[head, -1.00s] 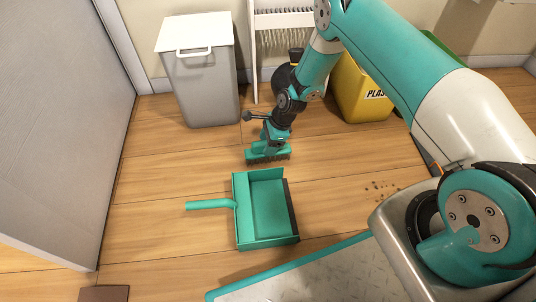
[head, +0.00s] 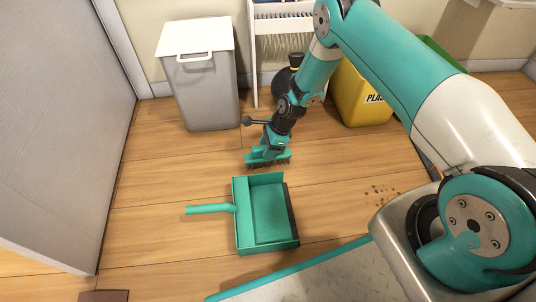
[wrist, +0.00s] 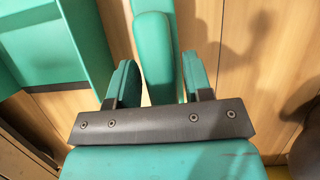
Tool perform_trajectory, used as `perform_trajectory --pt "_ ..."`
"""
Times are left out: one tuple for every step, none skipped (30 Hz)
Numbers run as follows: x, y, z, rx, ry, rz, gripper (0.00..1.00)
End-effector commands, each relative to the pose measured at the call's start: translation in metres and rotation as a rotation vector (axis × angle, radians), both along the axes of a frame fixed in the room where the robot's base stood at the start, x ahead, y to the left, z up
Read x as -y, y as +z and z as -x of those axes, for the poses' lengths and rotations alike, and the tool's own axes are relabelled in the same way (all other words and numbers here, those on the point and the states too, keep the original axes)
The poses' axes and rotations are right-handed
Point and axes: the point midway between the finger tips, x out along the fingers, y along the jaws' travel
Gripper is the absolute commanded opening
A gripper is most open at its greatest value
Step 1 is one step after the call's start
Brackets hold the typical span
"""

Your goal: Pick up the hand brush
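The green hand brush (head: 267,158) is on the wooden floor behind the dustpan, with its dark bristles downward. My gripper (head: 272,141) is directly over it and hides part of its handle. In the wrist view the brush's green handle (wrist: 154,55) runs down from the top between the two fingers of my gripper (wrist: 160,82). The fingers stand on either side of the handle, with narrow gaps showing beside it, so they look open around it. The bristles are hidden in the wrist view.
A green dustpan (head: 267,213) lies in front of the brush, its handle to the left. A grey bin (head: 205,90) with a white lid and a yellow bin (head: 358,95) stand behind. Brown crumbs (head: 380,192) lie to the right. Floor left of the brush is clear.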

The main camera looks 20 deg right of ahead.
Motion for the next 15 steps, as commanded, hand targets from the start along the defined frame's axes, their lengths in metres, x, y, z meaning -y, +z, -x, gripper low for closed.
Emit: perform_trajectory --pt "0.0000 0.0000 0.0000 0.000 0.000 0.000 0.34" --pt "0.0000 0.0000 0.0000 0.000 0.000 0.000 0.27" --pt "0.0000 0.0001 0.0000 0.000 0.000 0.000 0.18" --pt "0.0000 0.0001 0.0000 0.000 0.000 0.000 0.11" --pt "0.0000 0.0001 0.0000 0.000 0.000 0.000 0.04" --pt "0.0000 0.0001 0.0000 0.000 0.000 0.000 0.02" --pt "0.0000 0.0004 -0.0002 0.000 0.000 0.000 0.02" --pt "0.0000 0.0004 -0.0002 0.000 0.000 0.000 0.02" --pt "0.0000 0.0004 -0.0002 0.000 0.000 0.000 0.02" --pt "0.0000 0.0004 -0.0002 0.000 0.000 0.000 0.02" --pt "0.0000 0.0004 -0.0002 0.000 0.000 0.000 0.02" --pt "-0.0001 0.0006 -0.0002 0.001 0.000 0.000 0.02" --pt "-0.0001 0.0010 -0.0003 0.001 0.000 0.000 0.02" --pt "-0.0001 0.0017 -0.0004 0.001 0.000 0.000 0.02" --pt "-0.0001 0.0033 -0.0005 0.001 0.000 0.000 0.02"
